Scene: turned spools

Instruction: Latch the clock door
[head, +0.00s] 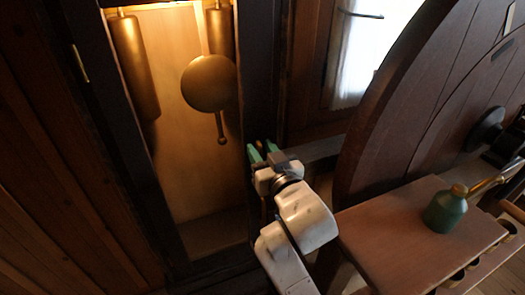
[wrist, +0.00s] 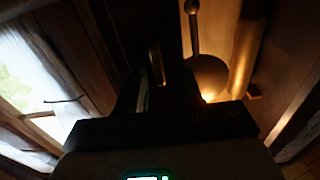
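The tall clock case fills the left half of the head view. Its dark front frame (head: 262,75) surrounds a lit interior, with a brass hinge-like plate (head: 80,63) on the left side. I cannot tell whether this frame is the door, or whether it is fully closed. My gripper (head: 263,150) is at the frame's right upright, low down, its two green fingers apart with a narrow gap. No latch can be made out. In the wrist view the fingers (wrist: 151,85) are dark and point at dark wood; contact is unclear.
Brass weights (head: 135,65) and a round pendulum bob (head: 208,83) hang inside the case. To the right are a large dark wooden wheel (head: 400,95), a wooden bench (head: 395,235) and a green oil can (head: 445,210). A bright window (head: 365,50) is behind.

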